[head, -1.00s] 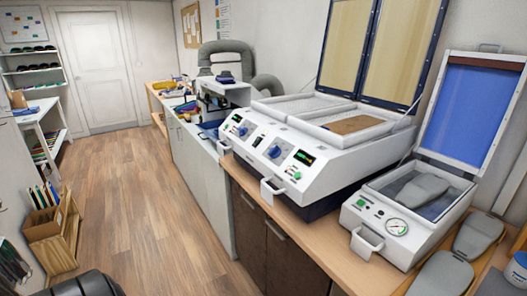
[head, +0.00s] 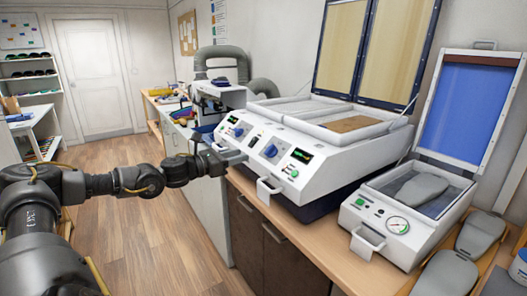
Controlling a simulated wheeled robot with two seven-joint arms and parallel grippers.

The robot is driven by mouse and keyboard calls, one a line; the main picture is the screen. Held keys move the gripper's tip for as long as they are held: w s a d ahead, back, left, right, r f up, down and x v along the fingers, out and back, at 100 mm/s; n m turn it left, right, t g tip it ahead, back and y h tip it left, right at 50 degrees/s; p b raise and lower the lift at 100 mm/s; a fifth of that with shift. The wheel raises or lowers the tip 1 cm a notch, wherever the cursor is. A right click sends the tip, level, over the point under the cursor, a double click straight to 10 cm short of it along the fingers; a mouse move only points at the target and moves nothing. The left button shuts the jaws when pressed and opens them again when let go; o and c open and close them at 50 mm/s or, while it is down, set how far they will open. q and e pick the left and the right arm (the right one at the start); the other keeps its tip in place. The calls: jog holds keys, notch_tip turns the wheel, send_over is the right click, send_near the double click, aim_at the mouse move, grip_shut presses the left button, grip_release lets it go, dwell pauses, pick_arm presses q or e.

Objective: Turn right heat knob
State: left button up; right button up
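The white heating unit (head: 330,151) stands on the counter with its lids raised. The right heat knob (head: 270,151) is a blue dial on its sloped front panel, left of the right green-lit display (head: 301,156). A similar left knob (head: 238,133) sits further back on the panel. My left arm reaches in from the left. My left gripper (head: 220,160) is dark and small, close to the panel's left end and left of the right knob, apart from it. Its fingers are too small to tell open from shut. My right gripper is not in view.
Front handles (head: 269,188) stick out below the panel. A smaller white press (head: 395,212) with an open blue lid and a gauge stands to the right. Grey insoles (head: 447,275) lie at the lower right. The floor on the left is clear.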

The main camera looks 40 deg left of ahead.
aim_at(270, 146)
pick_arm(q)
jog(key=p+x, duration=0.1)
jog(key=x, duration=0.2)
jog(key=p+x, duration=0.2)
jog(key=x, duration=0.1)
jog(key=p+x, duration=0.2)
jog(key=x, duration=0.1)
jog(key=shift+w+r, duration=0.25)
jog(key=shift+w+d+f, duration=0.2)
jog(key=shift+w+d, duration=0.05)
jog(key=shift+w, duration=0.35)
jog(key=shift+c, duration=0.2)
grip_shut()
jog(key=shift+r, duration=0.1)
